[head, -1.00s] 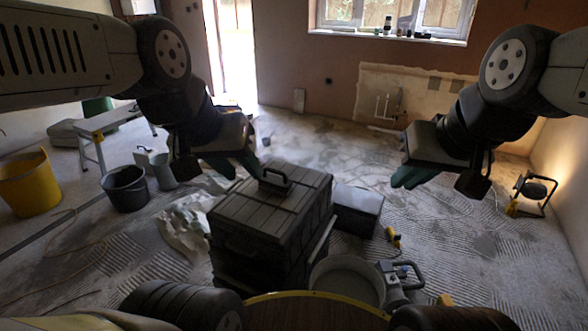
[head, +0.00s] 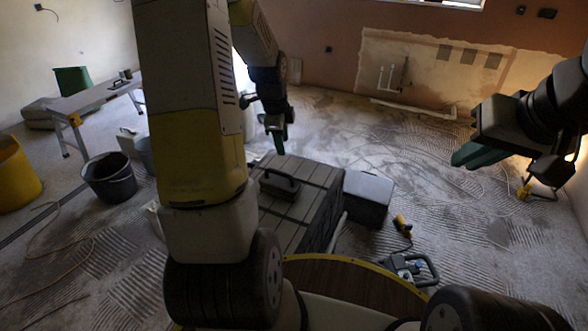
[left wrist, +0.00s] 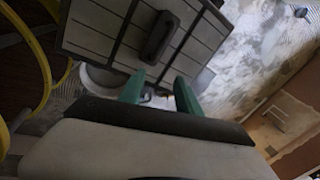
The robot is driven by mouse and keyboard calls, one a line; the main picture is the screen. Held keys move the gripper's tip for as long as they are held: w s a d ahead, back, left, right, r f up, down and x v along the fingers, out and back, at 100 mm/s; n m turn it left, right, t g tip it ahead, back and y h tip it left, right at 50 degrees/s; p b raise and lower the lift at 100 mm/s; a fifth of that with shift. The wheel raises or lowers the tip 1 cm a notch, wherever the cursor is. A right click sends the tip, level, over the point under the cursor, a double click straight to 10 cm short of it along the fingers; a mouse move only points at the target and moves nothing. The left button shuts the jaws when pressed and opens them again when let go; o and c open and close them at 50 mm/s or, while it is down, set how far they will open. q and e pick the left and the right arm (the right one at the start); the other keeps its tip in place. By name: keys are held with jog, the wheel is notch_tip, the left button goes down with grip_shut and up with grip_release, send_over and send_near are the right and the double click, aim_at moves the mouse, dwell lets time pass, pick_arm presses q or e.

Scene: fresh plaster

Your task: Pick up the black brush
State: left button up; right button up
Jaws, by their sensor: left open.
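I cannot clearly make out a black brush in these views. Small dark items (head: 118,84) lie on the trestle bench at the left, too small to identify. A black handle-like piece (head: 280,183) sits on top of the dark ribbed toolbox (head: 312,178); it also shows in the left wrist view (left wrist: 160,36). My left gripper (head: 278,138) is beyond the toolbox in the head view, with its green fingers (left wrist: 160,94) apart and nothing between them. My right gripper (head: 476,154) is at the right in the air; its finger gap is unclear.
A trestle bench (head: 85,100), a black bucket (head: 110,180) and a yellow tub (head: 15,170) stand left. A smaller dark box (head: 367,193) and a yellow tool (head: 402,223) are right of the toolbox. The floor at the back right is mostly clear.

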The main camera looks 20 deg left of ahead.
aim_at(282, 172)
pick_arm(q)
jog(key=w+f+m, duration=0.1)
jog(key=f, duration=0.4)
jog(key=w+a+f+m, duration=0.1)
jog(key=f, duration=0.4)
jog(key=w+f+m, duration=0.1)
jog(key=f, duration=0.5)
jog(key=shift+w+a+f+g, duration=0.1)
jog(key=shift+w+a+g, duration=0.1)
jog(key=shift+a+g, duration=0.2)
jog(key=shift+c, duration=0.4)
grip_shut()
